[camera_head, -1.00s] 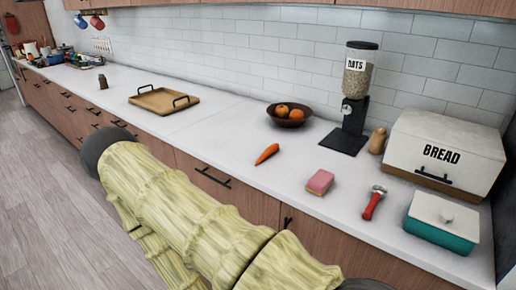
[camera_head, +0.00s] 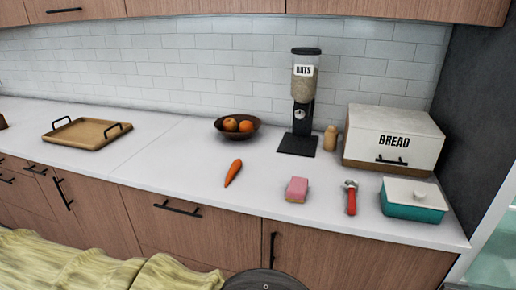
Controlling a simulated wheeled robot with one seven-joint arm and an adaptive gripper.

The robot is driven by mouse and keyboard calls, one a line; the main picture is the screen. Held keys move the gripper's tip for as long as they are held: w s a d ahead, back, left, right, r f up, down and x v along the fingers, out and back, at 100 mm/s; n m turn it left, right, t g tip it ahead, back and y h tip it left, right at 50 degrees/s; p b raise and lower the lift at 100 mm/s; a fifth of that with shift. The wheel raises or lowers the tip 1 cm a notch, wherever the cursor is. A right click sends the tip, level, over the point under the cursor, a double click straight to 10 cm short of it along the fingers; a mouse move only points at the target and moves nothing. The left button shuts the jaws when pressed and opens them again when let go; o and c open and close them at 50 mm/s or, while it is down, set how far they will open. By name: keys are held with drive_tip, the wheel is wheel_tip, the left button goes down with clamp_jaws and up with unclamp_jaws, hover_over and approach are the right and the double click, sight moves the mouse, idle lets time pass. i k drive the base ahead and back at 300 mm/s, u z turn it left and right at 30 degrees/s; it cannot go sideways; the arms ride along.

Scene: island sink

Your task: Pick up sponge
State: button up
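The sponge (camera_head: 297,189) is a small block, pink on top with a yellowish lower layer. It lies on the white countertop (camera_head: 262,203) near the front edge, between the carrot and a red-handled tool. Nothing covers it or touches it.
A carrot (camera_head: 233,173) lies left of the sponge. The red-handled tool (camera_head: 350,197) and a teal dish with white lid (camera_head: 414,200) are to the right. Behind stand a fruit bowl (camera_head: 221,126), oats dispenser (camera_head: 303,105) and bread box (camera_head: 391,139). A wooden tray (camera_head: 88,133) is left.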

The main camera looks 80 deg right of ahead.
sight(296, 191)
drive_tip(key=i, duration=1.25)
drive_tip(key=z, duration=3.25)
